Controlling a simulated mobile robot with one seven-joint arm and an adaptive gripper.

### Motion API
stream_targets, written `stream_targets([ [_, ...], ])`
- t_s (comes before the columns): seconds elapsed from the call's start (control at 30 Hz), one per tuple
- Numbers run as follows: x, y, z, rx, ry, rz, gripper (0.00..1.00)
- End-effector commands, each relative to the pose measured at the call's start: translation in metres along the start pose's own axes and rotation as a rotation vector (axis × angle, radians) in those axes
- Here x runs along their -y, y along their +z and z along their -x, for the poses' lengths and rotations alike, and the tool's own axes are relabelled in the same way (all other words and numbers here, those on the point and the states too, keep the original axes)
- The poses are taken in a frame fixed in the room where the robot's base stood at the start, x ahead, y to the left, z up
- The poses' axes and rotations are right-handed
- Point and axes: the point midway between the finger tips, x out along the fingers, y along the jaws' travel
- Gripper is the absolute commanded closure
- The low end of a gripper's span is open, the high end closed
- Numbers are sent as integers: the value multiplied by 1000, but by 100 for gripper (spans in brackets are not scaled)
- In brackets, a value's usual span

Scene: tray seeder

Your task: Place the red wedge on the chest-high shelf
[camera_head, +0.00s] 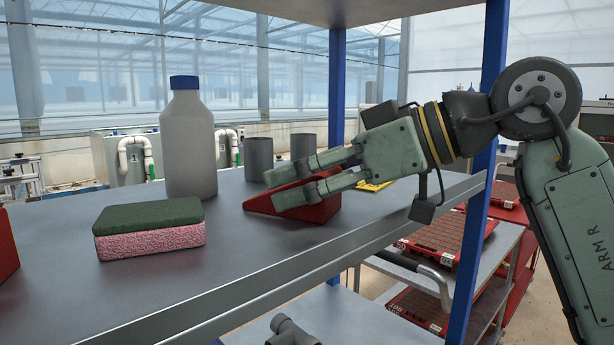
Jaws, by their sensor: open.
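The red wedge (322,212) rests on the grey metal shelf (240,240), right of the middle of the picture. My gripper (272,187) reaches in from the right, over the wedge. Its jaws are open, with one finger passing along the near side of the wedge and the other toward its top and far side. The fingers hide part of the wedge. I cannot tell whether they touch it.
A sponge (150,234), green over pink, and a white bottle (188,140) with a blue cap stand left on the shelf. Two grey cups (259,158) (303,147) stand behind the gripper. Something yellow (374,186) lies right. Blue posts (484,150) flank the arm. A red object (6,245) is cut off at left.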

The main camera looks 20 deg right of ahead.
Motion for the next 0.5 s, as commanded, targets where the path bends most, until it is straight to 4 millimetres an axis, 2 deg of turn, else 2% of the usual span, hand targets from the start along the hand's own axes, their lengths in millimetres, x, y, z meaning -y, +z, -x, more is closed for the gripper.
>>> stream_targets([
  [0.27,0,-1,2,0,1,-1,30],
  [0.37,-1,0,14,0,4,-2,30],
  [0.5,-1,0,41,-1,6,-3,30],
])
